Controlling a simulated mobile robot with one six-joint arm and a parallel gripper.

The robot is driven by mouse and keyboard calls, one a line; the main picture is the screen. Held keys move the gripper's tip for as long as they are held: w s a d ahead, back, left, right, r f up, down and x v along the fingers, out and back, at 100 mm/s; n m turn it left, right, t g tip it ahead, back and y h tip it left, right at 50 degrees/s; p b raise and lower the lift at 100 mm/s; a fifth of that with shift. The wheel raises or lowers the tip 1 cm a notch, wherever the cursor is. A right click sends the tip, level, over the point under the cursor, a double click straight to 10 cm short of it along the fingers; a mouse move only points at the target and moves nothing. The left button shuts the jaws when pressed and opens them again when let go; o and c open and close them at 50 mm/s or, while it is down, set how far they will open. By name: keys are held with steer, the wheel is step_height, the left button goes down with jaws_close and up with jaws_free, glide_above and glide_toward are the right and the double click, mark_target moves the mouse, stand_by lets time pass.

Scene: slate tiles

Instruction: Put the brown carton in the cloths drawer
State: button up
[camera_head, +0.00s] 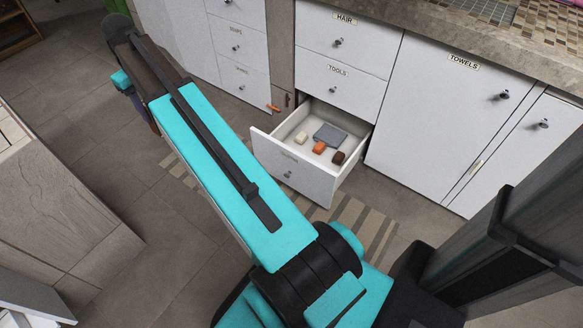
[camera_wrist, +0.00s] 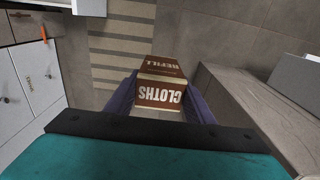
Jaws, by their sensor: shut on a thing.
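The brown carton (camera_wrist: 160,94), marked "CLOTHS" and "REFILL" in white, is between the two purple fingers of my gripper (camera_wrist: 158,82) in the wrist view. My gripper is shut on it and holds it over the floor. In the head view my arm reaches to the upper left, and the carton cannot be made out there. An open drawer (camera_head: 289,174) stands below the TOOLS drawer, to the right of my gripper. Its label is too small to read. A grey block, a cream block, an orange block and a dark brown block lie inside, with bare floor around them.
The HAIR drawer (camera_head: 341,43), TOOLS drawer (camera_head: 340,84) and TOWELS door (camera_head: 437,108) are shut. A small orange thing (camera_head: 273,108) is by the left cabinet. A wooden unit (camera_head: 52,190) stands at left. A striped mat (camera_head: 352,222) lies under the open drawer.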

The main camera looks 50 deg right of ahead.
steer(key=s+d+f+m+b, duration=0.1)
steer(key=s+d+f+m, duration=0.4)
steer(key=d, duration=0.5)
steer(key=s+d+f+m+b, duration=0.1)
steer(key=s+d+f+m, duration=0.15)
steer(key=d+f, duration=0.5)
steer(key=s+d+f+m+b, duration=0.1)
steer(key=s+d+f+m, duration=0.3)
steer(key=d, duration=0.7)
steer(key=s+d+f+m+b, duration=0.1)
steer(key=s+d+f+m, duration=0.2)
steer(key=s+d+f, duration=0.4)
steer(key=s+d+f+m+b, duration=0.2)
steer(key=s+d+f+m, duration=0.2)
steer(key=s+d, duration=0.4)
step_height(320, 180, down, 7)
steer(key=a+b, duration=0.1)
steer(key=b, duration=0.3)
steer(key=shift+s+a, duration=0.25)
steer(key=shift+s, duration=0.2)
steer(key=shift+f, duration=0.2)
steer(key=shift+f+b, duration=0.9)
steer(key=shift+f, duration=1.5)
steer(key=shift+f+b, duration=1)
steer(key=shift+f, duration=1.5)
